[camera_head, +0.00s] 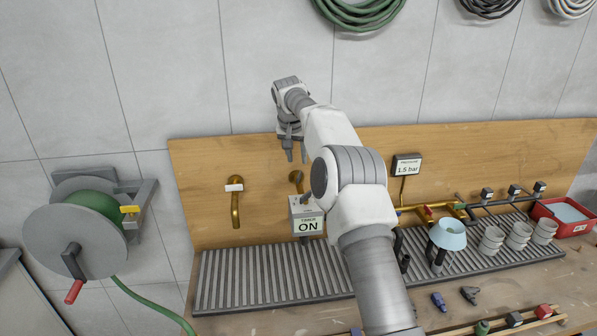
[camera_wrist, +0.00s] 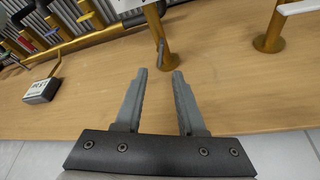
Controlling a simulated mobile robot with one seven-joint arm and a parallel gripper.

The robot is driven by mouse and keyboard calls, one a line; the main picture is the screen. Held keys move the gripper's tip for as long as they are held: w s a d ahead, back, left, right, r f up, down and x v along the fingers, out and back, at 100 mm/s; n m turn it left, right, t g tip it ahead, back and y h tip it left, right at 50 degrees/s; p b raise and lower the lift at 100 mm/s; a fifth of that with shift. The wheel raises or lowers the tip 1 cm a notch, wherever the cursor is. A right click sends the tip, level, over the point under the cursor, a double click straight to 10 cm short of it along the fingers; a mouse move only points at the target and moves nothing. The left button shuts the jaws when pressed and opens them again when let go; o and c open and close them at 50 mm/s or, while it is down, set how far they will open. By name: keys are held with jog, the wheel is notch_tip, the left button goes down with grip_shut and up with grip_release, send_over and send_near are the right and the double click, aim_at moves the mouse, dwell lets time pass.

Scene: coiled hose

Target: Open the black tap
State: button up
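My gripper (camera_head: 296,157) is open and empty, in front of the wooden backboard, above the middle brass tap (camera_head: 296,178). Its two fingers (camera_wrist: 163,75) also show apart in the wrist view. Beyond the fingertips there stands a brass tap (camera_wrist: 154,25) with a thin dark lever (camera_wrist: 161,52); the fingers look clear of it. A box reading "TIMER ON" (camera_head: 307,224) hangs at the middle tap. I cannot tell for certain which tap is the black one; my arm hides part of the board.
A hose reel (camera_head: 75,230) stands at left.

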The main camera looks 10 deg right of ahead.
aim_at(299, 174)
jog(key=p+x, duration=0.1)
jog(key=x, duration=0.6)
jog(key=shift+w+f, duration=0.1)
jog(key=shift+f, duration=0.1)
grip_shut()
